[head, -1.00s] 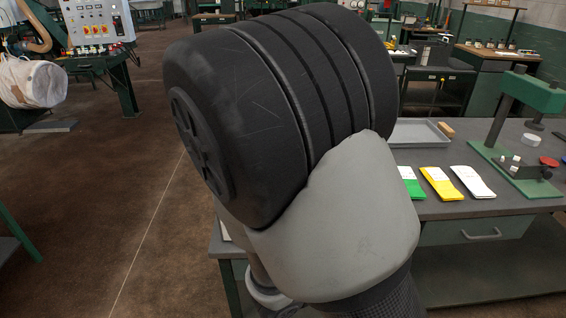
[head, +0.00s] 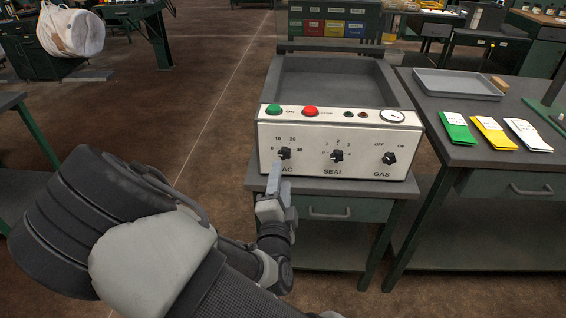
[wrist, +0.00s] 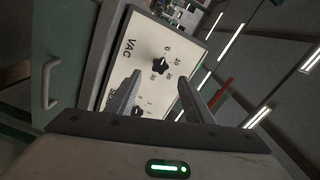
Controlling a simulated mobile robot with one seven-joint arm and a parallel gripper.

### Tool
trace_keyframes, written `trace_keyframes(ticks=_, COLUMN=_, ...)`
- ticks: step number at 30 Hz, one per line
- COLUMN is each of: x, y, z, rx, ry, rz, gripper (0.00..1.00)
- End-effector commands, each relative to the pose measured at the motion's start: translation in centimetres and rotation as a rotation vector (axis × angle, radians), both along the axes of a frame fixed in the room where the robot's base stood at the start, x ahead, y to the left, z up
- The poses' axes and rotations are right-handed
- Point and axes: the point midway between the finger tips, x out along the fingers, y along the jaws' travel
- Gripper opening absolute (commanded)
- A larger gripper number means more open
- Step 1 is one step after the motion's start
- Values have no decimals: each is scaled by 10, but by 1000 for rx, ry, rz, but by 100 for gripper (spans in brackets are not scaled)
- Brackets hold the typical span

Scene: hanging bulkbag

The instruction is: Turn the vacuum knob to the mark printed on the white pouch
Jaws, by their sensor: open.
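The vacuum knob (head: 284,153) is the black left knob on the machine's white front panel, above the partly covered VAC label. Its scale runs 0, 10, 20, 30; I cannot tell its exact setting. My gripper (head: 274,172) is in front of the panel, just below and left of this knob. In the wrist view my gripper (wrist: 162,79) is open and empty, and the vacuum knob (wrist: 160,66) shows between its fingertips, apart from them. The white pouch (head: 527,134) lies flat on the right bench; its printed mark is too small to read.
The panel also carries a SEAL knob (head: 337,156), a GAS knob (head: 389,158), a green button (head: 274,110), a red button (head: 310,112) and a gauge (head: 392,116). Green (head: 457,128) and yellow (head: 493,133) pouches lie beside the white one. A grey tray (head: 458,92) sits behind them.

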Motion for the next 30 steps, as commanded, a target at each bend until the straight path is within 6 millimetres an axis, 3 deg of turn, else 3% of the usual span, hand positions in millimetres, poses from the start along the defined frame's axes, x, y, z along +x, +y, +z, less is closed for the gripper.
trace_keyframes(ticks=6, x=48, y=-3, z=-2, rx=3, ry=-2, rz=-3, gripper=47)
trace_keyframes(ticks=13, x=80, y=-4, z=-1, rx=2, ry=-1, rz=-3, gripper=47)
trace_keyframes(ticks=26, x=90, y=-3, z=0, rx=1, ry=0, rz=-1, gripper=47)
trace_keyframes(ticks=30, x=90, y=-3, z=0, rx=1, ry=1, rz=-1, gripper=23)
